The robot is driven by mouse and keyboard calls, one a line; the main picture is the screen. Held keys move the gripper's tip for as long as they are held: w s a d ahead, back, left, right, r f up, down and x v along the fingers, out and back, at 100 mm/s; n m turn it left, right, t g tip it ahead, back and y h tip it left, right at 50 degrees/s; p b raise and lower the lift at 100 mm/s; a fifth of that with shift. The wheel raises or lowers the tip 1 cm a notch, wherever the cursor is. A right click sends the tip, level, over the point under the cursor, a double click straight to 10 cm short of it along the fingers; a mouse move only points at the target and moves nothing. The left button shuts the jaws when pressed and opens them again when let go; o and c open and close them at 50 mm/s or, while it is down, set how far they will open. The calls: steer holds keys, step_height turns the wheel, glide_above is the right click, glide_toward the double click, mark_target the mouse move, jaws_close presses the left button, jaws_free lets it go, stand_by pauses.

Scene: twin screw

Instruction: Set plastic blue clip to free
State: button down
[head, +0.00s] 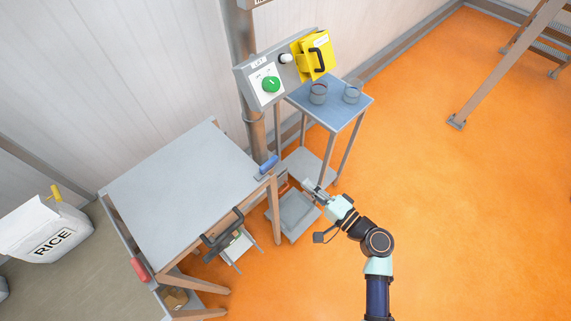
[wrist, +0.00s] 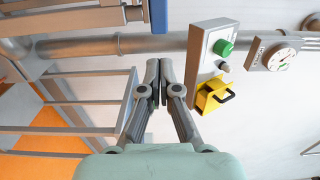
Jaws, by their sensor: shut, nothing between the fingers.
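The blue clip (head: 268,164) sits at the right corner of the grey worktable (head: 180,185) in the head view. Part of it shows as a blue upright piece (wrist: 158,15) at the top edge of the wrist view, cut off by the frame. My gripper (head: 309,188) is to the right of the clip and apart from it in the head view. In the wrist view my gripper (wrist: 160,70) has its fingers together with nothing between them, and the blue piece lies just beyond the fingertips. The clip's exact setting cannot be told.
A red clip (head: 138,268) is at the table's front left corner. A post carries a panel with a green button (head: 271,84) and a yellow box (head: 315,55). A small blue-topped table (head: 335,110) holds two jars.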

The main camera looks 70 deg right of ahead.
mark_target(278, 160)
steer(key=x, duration=1)
